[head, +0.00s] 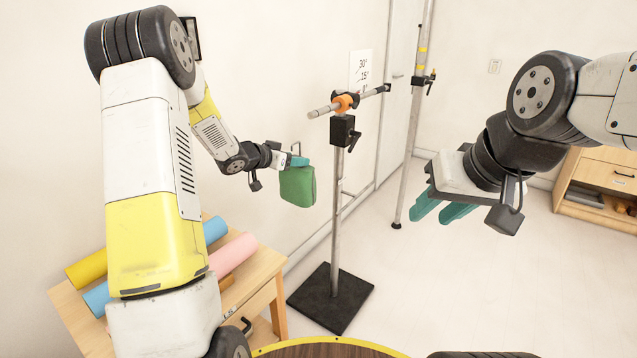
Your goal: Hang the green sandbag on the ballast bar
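The green sandbag (298,188) hangs in the air just left of the stand's post. My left gripper (297,162) is at the sandbag's top edge and appears shut on it; a thin loop shows above the teal fingertips. The ballast bar (371,93) is a short horizontal bar with an orange collar, on top of a post with a black square base. It is higher than the sandbag and to its right, and the two are apart. My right gripper (440,209) is at the right, with its teal fingers apart and nothing between them.
A wooden table (262,302) at the lower left holds yellow, blue and pink rolls, partly behind my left arm. A tall pole (411,150) stands behind the bar. A wooden cabinet (597,190) is at the far right. The floor right of the black base is clear.

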